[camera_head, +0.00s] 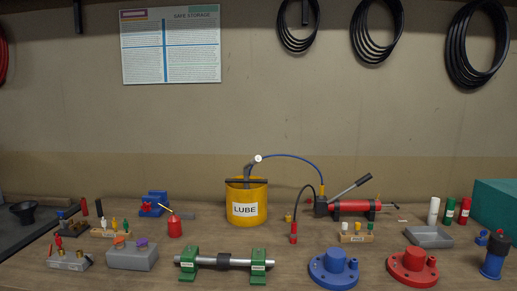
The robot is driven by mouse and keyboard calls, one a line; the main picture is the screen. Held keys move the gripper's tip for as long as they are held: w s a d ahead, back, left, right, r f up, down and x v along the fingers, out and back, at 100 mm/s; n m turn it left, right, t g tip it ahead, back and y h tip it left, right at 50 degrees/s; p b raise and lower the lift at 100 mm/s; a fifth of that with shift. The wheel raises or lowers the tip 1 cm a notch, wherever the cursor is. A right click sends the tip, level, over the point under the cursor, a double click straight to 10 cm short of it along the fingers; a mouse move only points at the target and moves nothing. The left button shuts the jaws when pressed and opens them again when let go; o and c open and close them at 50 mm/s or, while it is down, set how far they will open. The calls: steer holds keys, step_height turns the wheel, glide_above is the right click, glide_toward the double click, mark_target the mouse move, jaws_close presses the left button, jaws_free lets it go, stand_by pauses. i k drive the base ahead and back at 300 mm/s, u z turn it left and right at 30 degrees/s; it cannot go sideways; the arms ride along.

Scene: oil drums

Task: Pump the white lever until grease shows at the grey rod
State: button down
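No lever that is plainly white shows. A red grease pump (355,205) lies at the right of the middle of the bench, with a grey lever with a dark grip (351,188) tilted up to the right. A black hose (296,205) curves down from the pump to a red end piece (293,232). My gripper is not in view.
A yellow LUBE bucket (246,210) stands behind the rod, with a blue hose (300,160) running to the pump. Blue (334,268) and red (412,267) flanges stand at the front right. A grey tray (428,238) lies behind the red one. Small parts crowd the left.

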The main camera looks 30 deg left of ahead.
mark_target(257, 159)
steer(key=z, duration=1.95)
steer(key=i, duration=1.45)
steer(key=u, duration=4)
